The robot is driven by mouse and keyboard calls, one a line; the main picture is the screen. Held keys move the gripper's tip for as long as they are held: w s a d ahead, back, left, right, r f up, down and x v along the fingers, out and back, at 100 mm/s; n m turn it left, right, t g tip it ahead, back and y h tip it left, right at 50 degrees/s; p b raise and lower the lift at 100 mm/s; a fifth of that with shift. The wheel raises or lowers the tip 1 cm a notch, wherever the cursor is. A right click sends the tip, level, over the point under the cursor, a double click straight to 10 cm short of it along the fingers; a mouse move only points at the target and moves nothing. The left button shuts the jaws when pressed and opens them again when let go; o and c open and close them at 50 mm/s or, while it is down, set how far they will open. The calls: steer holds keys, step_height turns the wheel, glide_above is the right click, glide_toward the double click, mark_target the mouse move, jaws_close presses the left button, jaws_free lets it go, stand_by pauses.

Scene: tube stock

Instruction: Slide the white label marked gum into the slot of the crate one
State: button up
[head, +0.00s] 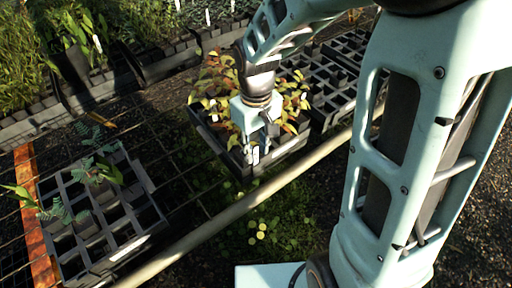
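My gripper (258,145) points down at the front edge of a black crate (282,158) of reddish-yellow plants, in the middle of the head view. A small white label (255,155) shows at the fingertips, close to the crate's front wall. I cannot tell whether the fingers grip it or whether it sits in a slot. Its marking is too small to read. The crate numbers and the slot cannot be made out. The wrist hides part of the plants.
A mostly empty black crate (148,233) with a few seedlings stands at the left. Empty cell trays (342,100) stand behind at the right. Planted trays with upright white labels (98,43) line the back. A pale rail (215,224) runs along the mesh bench's front.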

step_height(320, 180, up, 12)
stand_by(0.7)
